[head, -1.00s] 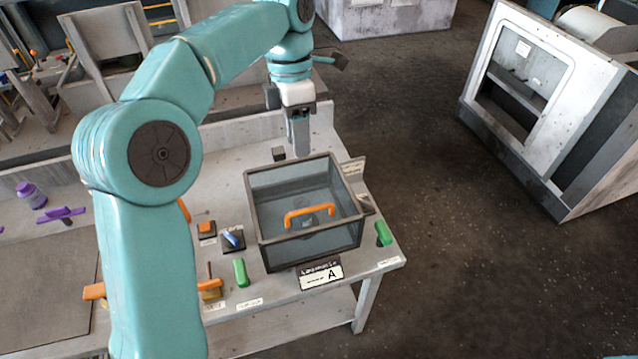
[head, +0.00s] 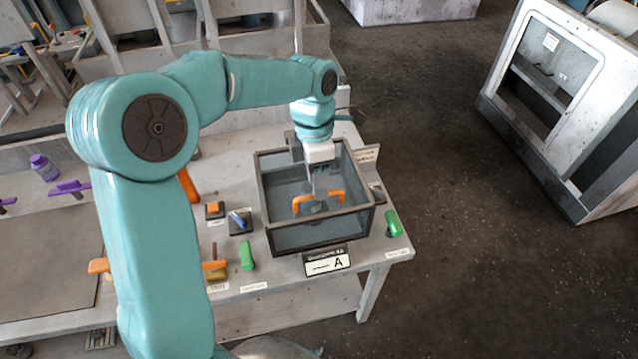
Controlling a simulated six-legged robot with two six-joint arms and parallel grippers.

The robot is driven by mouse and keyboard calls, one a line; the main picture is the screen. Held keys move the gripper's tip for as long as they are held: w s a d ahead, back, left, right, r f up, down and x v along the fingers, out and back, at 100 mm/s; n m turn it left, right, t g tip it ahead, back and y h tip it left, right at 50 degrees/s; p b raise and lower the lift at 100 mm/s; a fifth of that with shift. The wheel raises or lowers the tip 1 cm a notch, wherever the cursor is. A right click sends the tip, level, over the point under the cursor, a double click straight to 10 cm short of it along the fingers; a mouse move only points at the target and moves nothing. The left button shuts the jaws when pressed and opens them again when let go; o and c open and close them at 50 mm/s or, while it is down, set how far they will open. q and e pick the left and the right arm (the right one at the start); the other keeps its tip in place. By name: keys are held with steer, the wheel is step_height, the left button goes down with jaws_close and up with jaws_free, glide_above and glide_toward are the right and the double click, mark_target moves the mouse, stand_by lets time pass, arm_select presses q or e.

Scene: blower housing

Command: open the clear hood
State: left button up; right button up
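The clear hood (head: 317,236) is a grey see-through box with a dark frame, and it stands on the grey bench near its right end. It looks closed. Its orange handle (head: 333,197) lies across the middle of the top. My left gripper (head: 319,194) points down from above, with its fingers at the handle. The fingers overlap the handle in the view, and I cannot tell whether they are open or shut on it. My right gripper is not in view.
Green handles (head: 247,256) and (head: 392,223) flank the hood. A blue switch (head: 238,220) and an orange button (head: 213,208) sit left of it. A label plate marked A (head: 327,262) stands in front.

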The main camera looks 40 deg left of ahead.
arm_select(q)
steer(key=shift+s+d+f, duration=0.1)
steer(key=shift+f, duration=0.75)
steer(key=shift+r, duration=0.1)
steer(key=c, duration=0.4)
jaws_close()
